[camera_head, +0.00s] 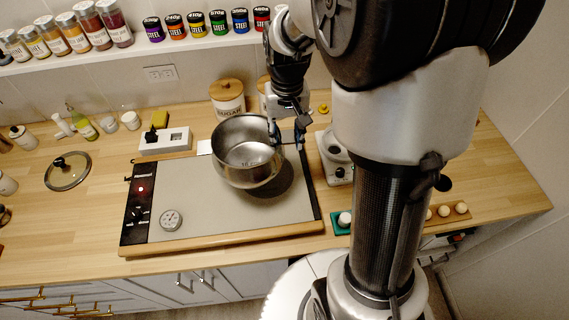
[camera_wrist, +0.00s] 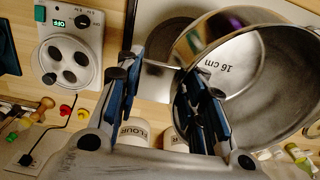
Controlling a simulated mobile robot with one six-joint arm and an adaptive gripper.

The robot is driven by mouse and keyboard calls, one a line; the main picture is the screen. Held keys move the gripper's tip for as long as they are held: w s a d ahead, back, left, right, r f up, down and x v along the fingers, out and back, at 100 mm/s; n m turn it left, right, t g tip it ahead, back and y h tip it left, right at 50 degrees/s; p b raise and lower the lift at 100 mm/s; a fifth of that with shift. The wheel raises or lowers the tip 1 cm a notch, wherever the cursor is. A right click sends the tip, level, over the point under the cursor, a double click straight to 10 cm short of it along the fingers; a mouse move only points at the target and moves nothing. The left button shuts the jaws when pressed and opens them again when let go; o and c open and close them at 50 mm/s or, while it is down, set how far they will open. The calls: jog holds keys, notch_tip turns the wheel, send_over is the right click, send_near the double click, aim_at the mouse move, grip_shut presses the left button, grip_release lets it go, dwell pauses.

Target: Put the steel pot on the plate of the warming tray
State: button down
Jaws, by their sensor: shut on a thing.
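The steel pot (camera_head: 247,152) is open-topped and looks empty and roughly upright, over the right half of the warming tray's grey plate (camera_head: 190,190). A dark shadow lies on the plate at its lower right, and the pot appears raised above it. My gripper (camera_head: 286,136) is shut on the pot at its right side. In the wrist view the pot (camera_wrist: 255,75), marked 16 cm inside, lies beside the right finger of my gripper (camera_wrist: 160,75); the exact grip is partly hidden. The tray's black control panel (camera_head: 140,205) shows a red light.
A round grey dial-like object (camera_head: 171,219) sits on the plate's front left. A white scale-like device (camera_head: 335,155) stands right of the tray. Canisters (camera_head: 227,95) stand behind, a glass lid (camera_head: 68,171) lies left, and a spice shelf (camera_head: 140,45) hangs above.

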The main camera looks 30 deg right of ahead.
notch_tip(320, 180, down, 10)
jog(key=b, duration=0.2)
jog(key=shift+f, duration=0.15)
jog(key=shift+f, duration=0.2)
jog(key=c, duration=1.1)
grip_release()
jog(key=shift+o, duration=0.2)
jog(key=shift+r, duration=0.15)
